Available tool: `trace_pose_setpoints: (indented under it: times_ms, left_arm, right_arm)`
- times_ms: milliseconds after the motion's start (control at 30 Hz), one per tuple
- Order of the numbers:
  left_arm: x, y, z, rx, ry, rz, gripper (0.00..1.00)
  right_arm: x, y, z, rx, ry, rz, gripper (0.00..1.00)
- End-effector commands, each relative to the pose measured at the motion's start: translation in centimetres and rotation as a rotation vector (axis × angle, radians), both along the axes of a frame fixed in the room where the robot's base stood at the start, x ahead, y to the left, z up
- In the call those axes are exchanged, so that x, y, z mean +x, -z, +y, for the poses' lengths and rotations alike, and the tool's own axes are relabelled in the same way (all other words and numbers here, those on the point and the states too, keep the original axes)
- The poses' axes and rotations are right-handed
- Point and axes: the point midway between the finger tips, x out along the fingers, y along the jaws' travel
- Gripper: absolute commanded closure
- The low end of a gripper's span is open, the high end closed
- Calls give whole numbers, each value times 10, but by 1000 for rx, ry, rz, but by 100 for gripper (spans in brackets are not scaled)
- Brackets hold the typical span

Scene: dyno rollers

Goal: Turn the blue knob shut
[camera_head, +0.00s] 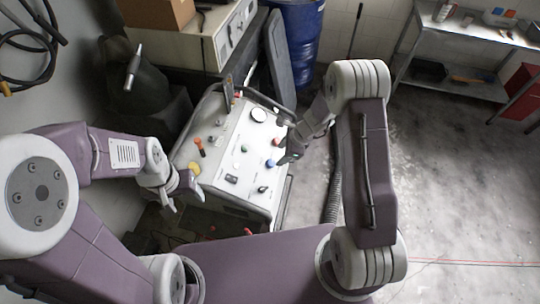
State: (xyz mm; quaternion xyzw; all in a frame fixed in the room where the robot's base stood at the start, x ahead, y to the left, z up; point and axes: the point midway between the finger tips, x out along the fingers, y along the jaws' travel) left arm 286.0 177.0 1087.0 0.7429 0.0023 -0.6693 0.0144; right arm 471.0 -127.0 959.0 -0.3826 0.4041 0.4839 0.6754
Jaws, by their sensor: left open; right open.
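The blue knob (270,163) is on the right part of the white control panel (226,165), low on its right side. My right gripper (284,157) is open at the panel's right edge, close beside the blue knob. I cannot tell whether its fingers touch the knob. My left gripper (187,192) is open and empty by the panel's lower left edge, away from the knob.
A red knob (276,141) sits just above the blue one. An orange-topped lever (199,146), a yellow button (194,168) and a gauge (258,115) share the panel. A blue barrel (298,40) stands behind. A metal shelf (455,80) is at right; floor between is clear.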

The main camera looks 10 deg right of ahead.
Motion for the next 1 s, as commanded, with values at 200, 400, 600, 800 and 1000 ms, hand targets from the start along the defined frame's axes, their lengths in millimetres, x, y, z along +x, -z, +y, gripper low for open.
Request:
trace_pose_setpoints:
  times_ms: [200,400,600,800,1000]
  left_arm:
    - [0,-1,0,0,0,0,32]
    - [0,1,0,0,0,0,32]
    - [0,-2,0,0,0,0,32]
    - [0,-2,0,0,0,0,32]
    - [0,-2,0,0,0,0,32]
  right_arm:
    - [1,2,1,0,-1,0,45]
    - [8,37,15,0,-2,2,45]
    - [16,69,27,0,-1,1,45]
    - [19,81,31,-1,0,-2,45]
    - [19,81,31,-1,0,-2,48]
